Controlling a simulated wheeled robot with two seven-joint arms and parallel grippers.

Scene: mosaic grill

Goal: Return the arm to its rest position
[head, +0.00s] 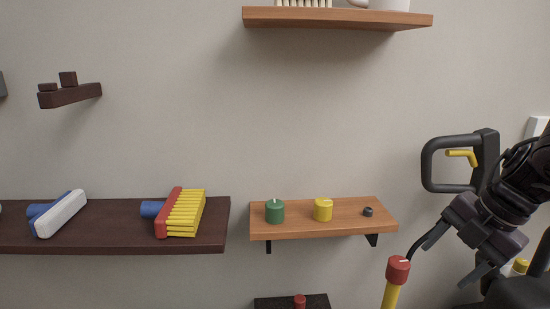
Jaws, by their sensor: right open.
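My right gripper (452,257) is at the right side of the head view, in front of the wall. Its two fingers are spread, pointing down and left, and nothing shows between them. My right arm comes in from the right edge. The fingertips are close to a yellow stick with a red top (398,270) in the picture; I cannot tell the gap in depth. My left gripper is not in view.
An orange wood shelf (330,230) holds a green candle (275,211), a yellow candle (323,209) and a small dark knob (368,211). A dark shelf (105,240) holds two brushes. A black bracket (428,165) stands near my right arm. A higher shelf (340,18) is above.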

